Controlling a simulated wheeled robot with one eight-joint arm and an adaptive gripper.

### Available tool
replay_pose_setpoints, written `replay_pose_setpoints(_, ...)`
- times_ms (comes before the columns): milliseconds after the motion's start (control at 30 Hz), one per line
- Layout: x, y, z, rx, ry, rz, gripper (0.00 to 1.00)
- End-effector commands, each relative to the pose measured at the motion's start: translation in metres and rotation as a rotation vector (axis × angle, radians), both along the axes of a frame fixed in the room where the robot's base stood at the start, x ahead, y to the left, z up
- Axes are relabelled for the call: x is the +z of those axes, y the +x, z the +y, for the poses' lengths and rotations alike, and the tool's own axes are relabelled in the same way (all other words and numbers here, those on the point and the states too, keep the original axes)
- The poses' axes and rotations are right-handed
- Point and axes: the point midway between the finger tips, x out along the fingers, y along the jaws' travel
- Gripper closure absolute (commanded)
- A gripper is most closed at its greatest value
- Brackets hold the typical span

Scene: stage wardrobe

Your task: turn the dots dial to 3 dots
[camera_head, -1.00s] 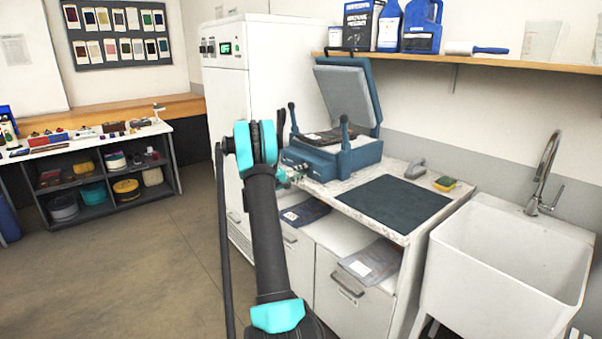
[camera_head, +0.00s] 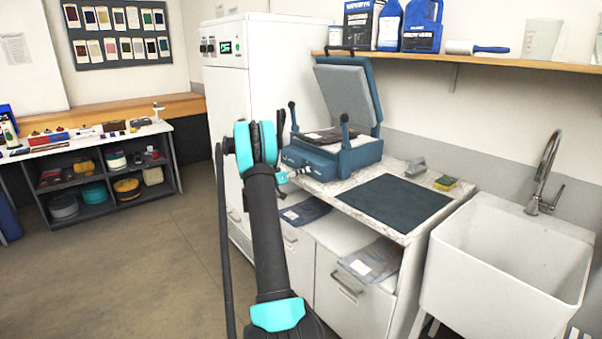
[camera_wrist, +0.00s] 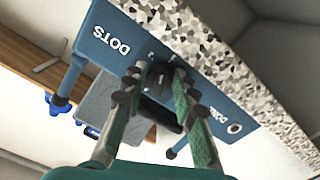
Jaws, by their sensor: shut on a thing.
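The blue press (camera_head: 335,162) stands open on the counter, its lid raised. In the wrist view its front panel (camera_wrist: 113,32) appears turned, with the word DOTS near one end and a DONE label beside a small round light (camera_wrist: 233,128) at the other. The dots dial (camera_wrist: 157,73) is a small dark knob on this panel, partly hidden by the fingers. My gripper (camera_wrist: 158,82) has a finger on either side of the dial and is shut on it. In the head view my gripper (camera_head: 286,177) is small, at the press's front left. I cannot read the dial's setting.
The speckled counter (camera_head: 402,233) carries a dark mat (camera_head: 393,203) right of the press. A white sink (camera_head: 505,265) stands at the right. A tall white cabinet (camera_head: 229,115) stands close behind my arm. The floor at left is clear.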

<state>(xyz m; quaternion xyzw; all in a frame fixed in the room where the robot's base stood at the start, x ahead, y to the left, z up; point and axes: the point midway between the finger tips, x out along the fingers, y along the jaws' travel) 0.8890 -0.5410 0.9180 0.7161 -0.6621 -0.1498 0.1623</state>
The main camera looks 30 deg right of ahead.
Motion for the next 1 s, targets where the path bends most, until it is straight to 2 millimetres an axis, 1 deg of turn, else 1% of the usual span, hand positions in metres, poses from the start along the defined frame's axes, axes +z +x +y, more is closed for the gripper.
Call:
replay_pose_setpoints(200, -0.002, 0.0003, 0.0006, -0.002, 0.018, -0.186, 1.0)
replay_pose_setpoints(500, -0.0021, 0.0014, 0.0007, -0.002, 0.032, -0.372, 1.0)
replay_pose_setpoints(700, -0.0022, 0.0017, 0.0007, -0.002, 0.037, -0.435, 1.0)
replay_pose_setpoints(1000, -0.002, 0.0019, 0.0007, -0.002, 0.039, -0.461, 1.0)
